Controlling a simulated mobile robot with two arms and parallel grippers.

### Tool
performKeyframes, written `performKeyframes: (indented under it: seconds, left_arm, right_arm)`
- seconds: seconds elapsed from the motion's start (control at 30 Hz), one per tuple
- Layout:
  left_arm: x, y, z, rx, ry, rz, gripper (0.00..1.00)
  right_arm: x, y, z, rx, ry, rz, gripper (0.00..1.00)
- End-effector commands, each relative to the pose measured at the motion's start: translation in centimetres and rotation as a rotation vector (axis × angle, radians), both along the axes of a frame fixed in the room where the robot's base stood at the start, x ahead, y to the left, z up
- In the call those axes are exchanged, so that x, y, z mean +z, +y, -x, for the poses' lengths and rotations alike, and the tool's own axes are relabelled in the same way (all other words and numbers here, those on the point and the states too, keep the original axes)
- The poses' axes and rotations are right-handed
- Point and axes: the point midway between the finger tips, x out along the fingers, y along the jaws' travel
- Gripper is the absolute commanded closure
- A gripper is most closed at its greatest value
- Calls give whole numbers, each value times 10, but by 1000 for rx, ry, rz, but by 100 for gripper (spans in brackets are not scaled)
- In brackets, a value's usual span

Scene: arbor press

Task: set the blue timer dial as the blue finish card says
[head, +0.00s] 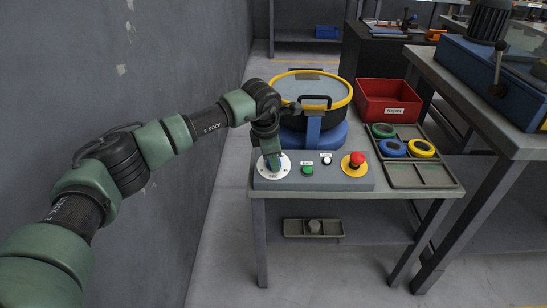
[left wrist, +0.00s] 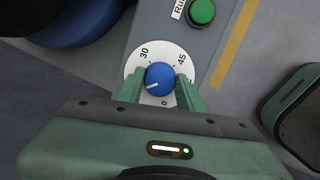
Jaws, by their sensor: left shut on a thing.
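The blue timer dial (left wrist: 160,76) sits on a round white scale plate (left wrist: 144,54) in the left wrist view. The marks 30, 45 and 0 can be read; part of the scale is behind a finger. The dial's white pointer line points to the lower left, between the 30 and the 0. My left gripper (left wrist: 160,92) is shut on the dial, one finger on each side. In the head view my left gripper (head: 271,157) comes down over the white plate (head: 284,169) and mostly hides the dial. I cannot make out a blue finish card. My right gripper is not in view.
Right are a tray of rings (head: 436,176) and a red bin (head: 378,108). A wall is left.

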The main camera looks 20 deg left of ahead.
Motion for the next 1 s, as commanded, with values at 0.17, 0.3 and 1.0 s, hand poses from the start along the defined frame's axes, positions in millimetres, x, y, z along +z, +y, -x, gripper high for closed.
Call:
performKeyframes:
  seconds: [0.17,0.3,1.0]
  left_arm:
    - [0,0,0,0,0,1,100]
    - [0,0,0,0,0,0,55]
    - [46,2,13,1,-4,1,42]
  right_arm:
    - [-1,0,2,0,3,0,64]
    - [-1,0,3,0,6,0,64]
    - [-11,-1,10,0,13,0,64]
